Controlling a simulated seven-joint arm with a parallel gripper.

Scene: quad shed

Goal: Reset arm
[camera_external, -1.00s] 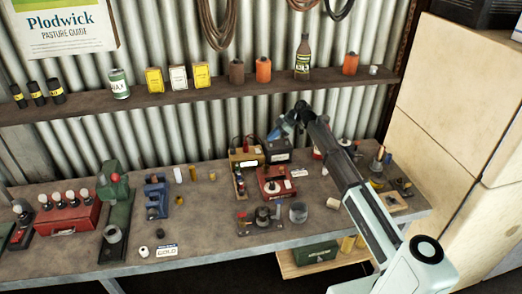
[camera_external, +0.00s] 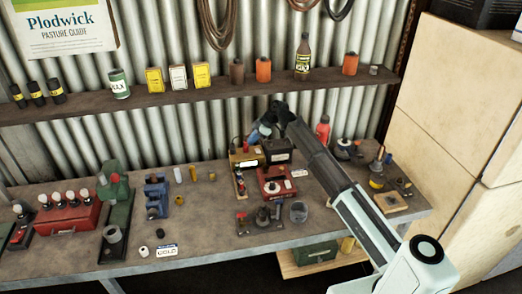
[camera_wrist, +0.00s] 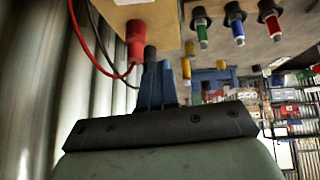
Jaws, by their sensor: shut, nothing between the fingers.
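My gripper (camera_external: 257,137) is above the back of the workbench, in front of the corrugated wall. Its blue fingers are together and hold nothing. In the wrist view the shut blue fingers (camera_wrist: 157,82) show in the middle, close in the picture to a red plug (camera_wrist: 136,42) and a dark plug beside it. I cannot tell whether they touch. In the external view the fingers are just above a yellow box (camera_external: 246,158) and a dark box (camera_external: 279,152).
The workbench (camera_external: 205,225) holds a red device (camera_external: 275,184), a blue device (camera_external: 156,196), a green machine (camera_external: 115,210) and a red box of bulbs (camera_external: 66,220). A red bottle (camera_external: 323,128) stands behind my arm. A shelf (camera_external: 220,93) with cans runs along the wall (camera_external: 200,143).

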